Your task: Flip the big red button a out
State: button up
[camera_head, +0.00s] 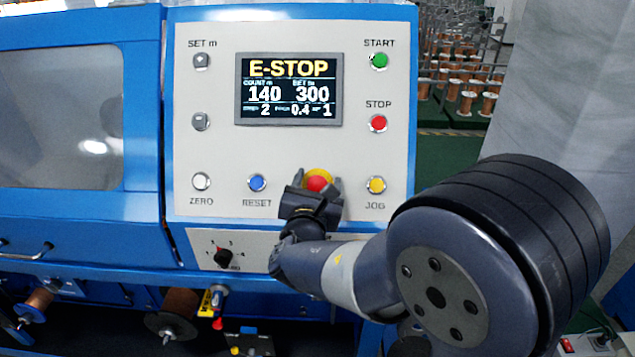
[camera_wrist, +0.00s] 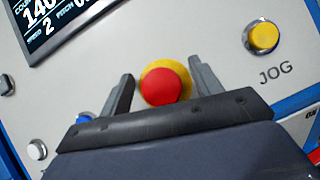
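The big red button (camera_head: 317,184) has a yellow collar and sits low in the middle of the light grey control panel (camera_head: 225,95). The screen (camera_head: 290,88) above it reads E-STOP. My gripper (camera_head: 318,186) is in front of the button and partly covers its lower part. In the wrist view the red button (camera_wrist: 163,84) lies between the two spread fingers of my gripper (camera_wrist: 160,82). Gaps show between the fingers and the red cap, so the gripper is open around it. The fingers' depth relative to the button is hard to tell.
The blue RESET button (camera_head: 257,183) is left of the gripper, and the yellow JOG button (camera_head: 376,185) is right of it. The red STOP button (camera_head: 378,123) and green START button (camera_head: 379,60) are higher right. A black selector knob (camera_head: 223,257) is below left.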

grip_shut()
jog(key=shift+s+r+b, duration=0.3)
jog(key=shift+s+b, duration=0.1)
dwell(0.5)
jog(key=shift+c, duration=1)
grip_release()
jog(key=shift+s+r, duration=0.1)
jog(key=shift+s, duration=0.1)
jog(key=shift+o, duration=1.1)
jog(key=shift+w, duration=0.1)
jog(key=s+a+b, duration=0.1)
jog(key=s, duration=0.9)
jog(key=shift+s+a+b, duration=0.35)
jog(key=shift+s, duration=0.05)
jog(key=shift+w, duration=0.15)
